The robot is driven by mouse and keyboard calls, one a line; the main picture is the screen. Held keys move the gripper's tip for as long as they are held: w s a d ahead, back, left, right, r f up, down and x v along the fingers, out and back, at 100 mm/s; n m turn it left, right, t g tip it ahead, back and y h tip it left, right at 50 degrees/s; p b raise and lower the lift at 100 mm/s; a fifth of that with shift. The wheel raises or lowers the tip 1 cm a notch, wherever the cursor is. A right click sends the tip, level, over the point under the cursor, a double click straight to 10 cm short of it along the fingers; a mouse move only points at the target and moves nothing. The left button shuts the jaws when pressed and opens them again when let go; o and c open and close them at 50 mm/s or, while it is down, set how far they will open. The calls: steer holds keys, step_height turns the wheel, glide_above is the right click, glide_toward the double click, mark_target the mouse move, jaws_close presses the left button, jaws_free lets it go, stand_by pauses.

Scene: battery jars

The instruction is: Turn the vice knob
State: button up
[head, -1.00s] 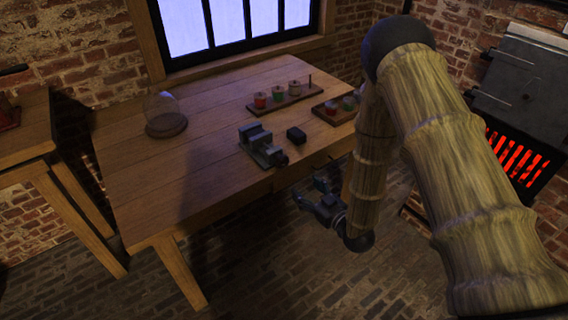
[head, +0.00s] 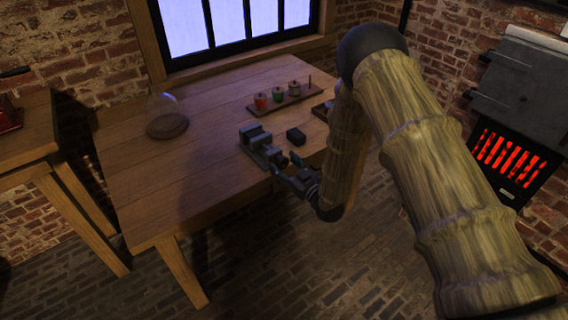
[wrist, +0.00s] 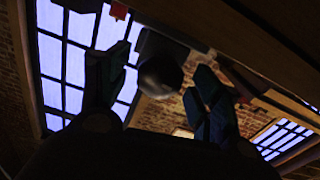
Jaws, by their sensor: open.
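The grey vice (head: 258,143) sits on the wooden table (head: 170,190) near its front right edge. Its knob is a dark rounded end facing the camera in the wrist view (wrist: 160,77); in the head view it is mostly lost against my gripper. My gripper (head: 288,170) is at the table's front edge, just in front of the vice. In the wrist view its two dark fingers (wrist: 155,95) stand apart, one on each side of the knob. I cannot tell whether either finger touches it.
A glass dome (head: 166,115) stands at the left. A glowing stove (head: 510,155) is at the right.

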steer(key=shift+w+a, duration=0.15)
steer(key=shift+w, duration=0.05)
steer(key=shift+c, duration=0.4)
steer(key=c, duration=0.9)
steer(key=shift+c, duration=0.2)
steer(key=shift+m, duration=0.3)
steer(key=shift+m, duration=0.5)
steer(key=o, duration=1)
